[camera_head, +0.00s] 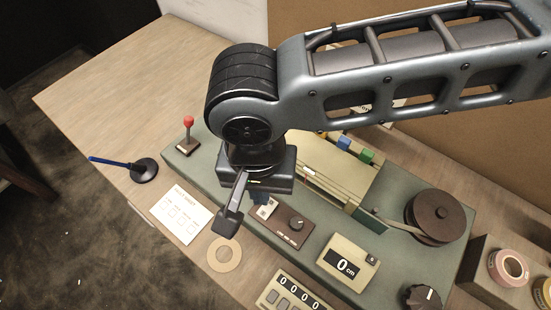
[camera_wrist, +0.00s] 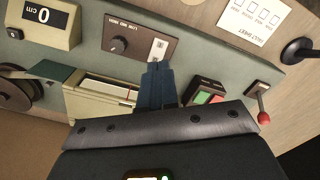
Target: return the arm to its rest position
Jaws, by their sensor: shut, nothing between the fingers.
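My gripper (camera_head: 232,213) hangs from my raised arm over the green winding machine (camera_head: 335,286) in the head view. Its fingers are together and hold nothing. In the wrist view my gripper's fingers (camera_wrist: 157,80) point at the panel with a knob and a white rocker switch. I cannot tell whether the fingertips touch that panel. My arm crosses the upper right of the head view and hides part of the machine's back.
A red-tipped lever (camera_head: 189,122), a display reading 0 cm (camera_head: 345,263), a dark spool (camera_head: 435,216) and a counter (camera_head: 290,293) surround my gripper. The table's far left is clear.

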